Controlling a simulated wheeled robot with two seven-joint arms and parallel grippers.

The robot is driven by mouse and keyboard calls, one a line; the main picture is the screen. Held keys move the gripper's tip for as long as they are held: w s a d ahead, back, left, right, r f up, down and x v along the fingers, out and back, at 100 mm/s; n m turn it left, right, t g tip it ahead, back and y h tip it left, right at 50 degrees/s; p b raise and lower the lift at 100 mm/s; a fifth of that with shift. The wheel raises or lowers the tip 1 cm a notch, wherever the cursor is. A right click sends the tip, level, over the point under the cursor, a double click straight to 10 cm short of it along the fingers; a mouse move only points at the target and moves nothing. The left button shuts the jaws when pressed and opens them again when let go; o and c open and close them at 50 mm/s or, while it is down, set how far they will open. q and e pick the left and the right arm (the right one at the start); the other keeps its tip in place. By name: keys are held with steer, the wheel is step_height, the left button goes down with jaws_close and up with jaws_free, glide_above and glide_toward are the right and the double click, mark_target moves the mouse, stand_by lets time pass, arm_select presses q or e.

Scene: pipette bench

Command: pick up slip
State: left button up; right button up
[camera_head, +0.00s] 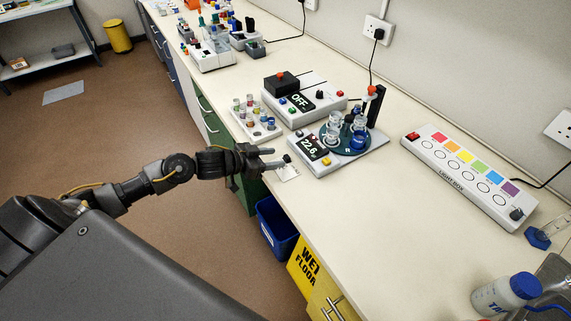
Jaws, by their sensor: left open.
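A small pale slip (289,174) lies flat on the cream bench top near its front edge, just in front of the device reading 22.6. Part of it is hidden by my left gripper. My left gripper (281,157) reaches in from the left over the bench edge, with its two dark fingers apart and the slip close by its fingertips. I see nothing held between the fingers. I cannot tell whether a finger touches the slip. My right gripper is not in view.
The stirrer-like device (318,150) with glass vessels stands right beside the gripper. A vial rack (256,124) and a device reading OFF (300,104) stand behind. A light box (468,177) lies to the right. A blue bin (277,228) stands below the bench edge. The front bench top is clear.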

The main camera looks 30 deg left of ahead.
mark_target(288, 156)
arm_select(q)
steer(key=shift+w+d+p, duration=0.15)
steer(key=shift+w+p, duration=0.05)
steer(key=shift+p, duration=0.1)
steer(key=p+x, duration=0.1)
steer(key=x, duration=0.3)
steer(key=shift+w+f, duration=0.25)
steer(key=shift+s, duration=0.1)
jaws_close()
steer(key=shift+r, duration=0.1)
